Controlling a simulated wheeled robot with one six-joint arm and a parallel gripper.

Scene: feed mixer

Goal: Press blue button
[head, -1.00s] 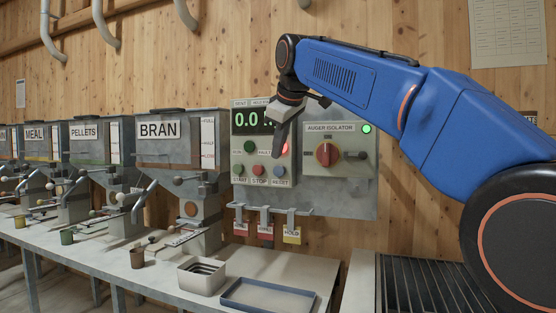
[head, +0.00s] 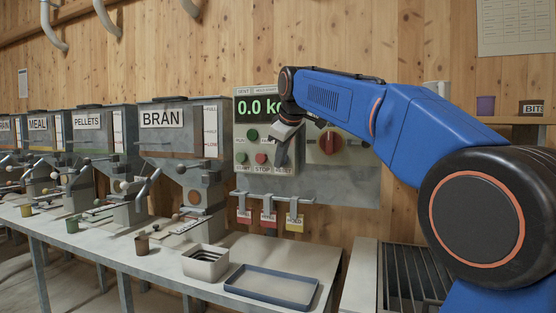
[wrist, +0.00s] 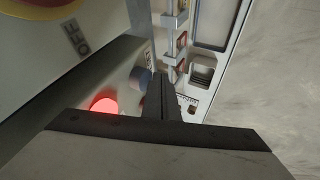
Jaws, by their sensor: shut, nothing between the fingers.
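The blue button (wrist: 141,77) shows in the wrist view as a short blue-grey cylinder just left of my fingers. In the head view it is hidden behind my gripper (head: 281,157), above the RESET label (head: 284,170). The grey control panel (head: 243,182) also carries a green START button (head: 241,158) and a red STOP button (head: 261,158).
A lit red lamp (wrist: 103,105) is close left of my fingers. The red isolator knob (head: 331,143) is right of my gripper, partly behind my arm. Tags (head: 268,219) hang on hooks below. A blue-rimmed tray (head: 270,286) and a square tin (head: 205,263) stand on the bench.

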